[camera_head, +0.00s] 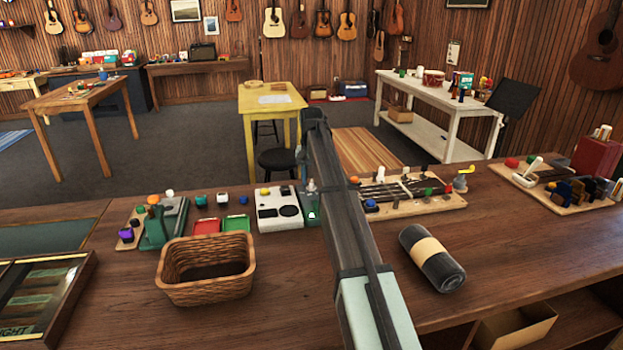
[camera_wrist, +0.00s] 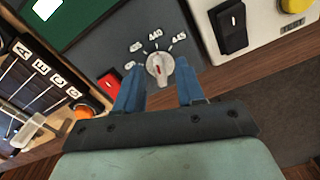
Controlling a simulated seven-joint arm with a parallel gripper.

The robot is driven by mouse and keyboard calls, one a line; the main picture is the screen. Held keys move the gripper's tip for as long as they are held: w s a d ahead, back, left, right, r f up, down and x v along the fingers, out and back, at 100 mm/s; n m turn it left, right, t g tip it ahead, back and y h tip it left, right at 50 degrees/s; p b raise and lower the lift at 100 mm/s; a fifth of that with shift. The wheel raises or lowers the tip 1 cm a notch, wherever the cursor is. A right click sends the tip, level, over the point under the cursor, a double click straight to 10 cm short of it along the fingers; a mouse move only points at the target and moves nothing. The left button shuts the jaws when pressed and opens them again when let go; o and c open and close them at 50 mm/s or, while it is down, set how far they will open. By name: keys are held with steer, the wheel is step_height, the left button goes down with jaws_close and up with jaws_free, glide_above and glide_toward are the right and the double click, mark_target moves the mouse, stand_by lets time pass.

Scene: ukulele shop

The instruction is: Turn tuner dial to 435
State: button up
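In the wrist view the tuner (camera_wrist: 118,32) is a dark grey and green box with a lit white screen. Its dial (camera_wrist: 160,70) is a pale round knob with a red mark, below printed numbers; 440 is at the top and 445 at the right. The left-hand numbers are too small to read surely. My gripper (camera_wrist: 159,72) is open, with one blue finger on each side of the dial; I cannot tell whether either touches it.
A white box (camera_head: 278,210) with a yellow button stands left of the tuner. A wooden board with strings (camera_head: 410,207) is to the right. A red item (camera_wrist: 108,84) sits beside the dial.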

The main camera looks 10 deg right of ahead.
jaws_close()
steer(key=shift+n, duration=0.3)
stand_by(0.3)
steer(key=n, duration=0.3)
steer(key=shift+d+n, duration=0.1)
steer(key=shift+n, duration=1.9)
